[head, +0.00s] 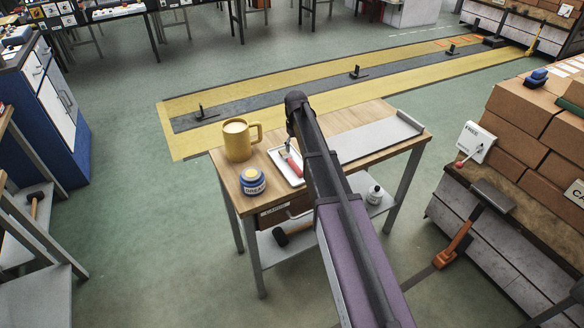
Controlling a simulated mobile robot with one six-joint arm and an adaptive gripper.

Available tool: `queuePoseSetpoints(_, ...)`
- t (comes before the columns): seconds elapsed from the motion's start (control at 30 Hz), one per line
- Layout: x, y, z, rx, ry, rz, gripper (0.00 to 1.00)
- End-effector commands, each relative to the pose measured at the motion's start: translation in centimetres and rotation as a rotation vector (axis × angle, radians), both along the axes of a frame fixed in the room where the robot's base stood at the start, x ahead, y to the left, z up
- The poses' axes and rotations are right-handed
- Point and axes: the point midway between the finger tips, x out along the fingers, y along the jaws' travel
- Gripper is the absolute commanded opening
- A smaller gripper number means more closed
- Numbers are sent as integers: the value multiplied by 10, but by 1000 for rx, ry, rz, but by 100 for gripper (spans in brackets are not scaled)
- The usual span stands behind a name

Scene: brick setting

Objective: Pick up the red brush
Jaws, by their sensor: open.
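A small red item (295,164), which looks like the red brush, lies at the white tray (282,169) on the wooden table. Its far end is partly hidden by my gripper and arm. My gripper (289,148) is above the tray, pointing down close over the red item. It is open and small in view. I cannot tell whether its fingers are around the item or only above it.
A yellow mug (238,141) and a blue jar (252,182) stand left of the tray. A grey board (375,139) lies on the table's right side. A bottle (374,194) and a hammer (290,234) are below.

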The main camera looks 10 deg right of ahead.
Motion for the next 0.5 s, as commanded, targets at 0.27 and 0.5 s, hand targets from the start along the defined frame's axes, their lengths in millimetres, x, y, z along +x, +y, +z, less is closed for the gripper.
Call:
queuePoseSetpoints(0.27,0,0,-26,0,0,-1,74)
queuePoseSetpoints(0.5,0,-1,-40,0,0,-1,74)
